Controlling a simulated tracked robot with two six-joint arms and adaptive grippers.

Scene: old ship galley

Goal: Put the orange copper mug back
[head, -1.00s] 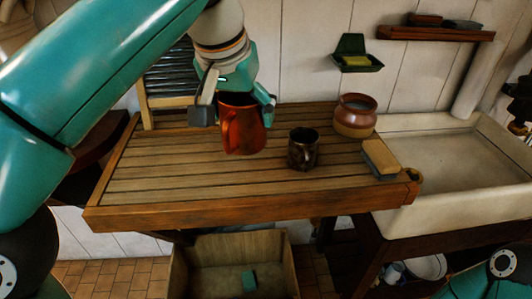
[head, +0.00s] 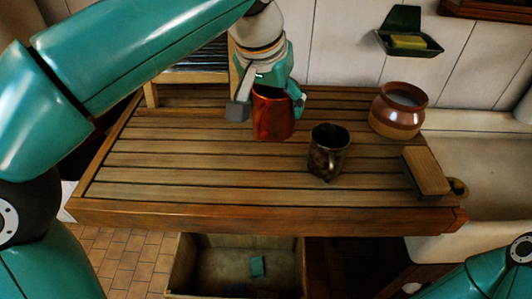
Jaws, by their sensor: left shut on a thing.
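The orange copper mug (head: 273,121) is upright at the back middle of the slatted wooden board (head: 170,190). My left gripper (head: 268,108) is shut on it from above, with a finger on each side of its upper part. I cannot tell whether the mug's base touches the slats or hangs just above them. My right gripper is out of view; only part of my right arm shows at the lower right.
A dark mottled mug (head: 327,155) stands to the right, in front of a brown and cream pot (head: 398,112). A wooden-backed brush (head: 427,172) lies near the sink (head: 490,160). A box (head: 215,275) is below. The board's left half is clear.

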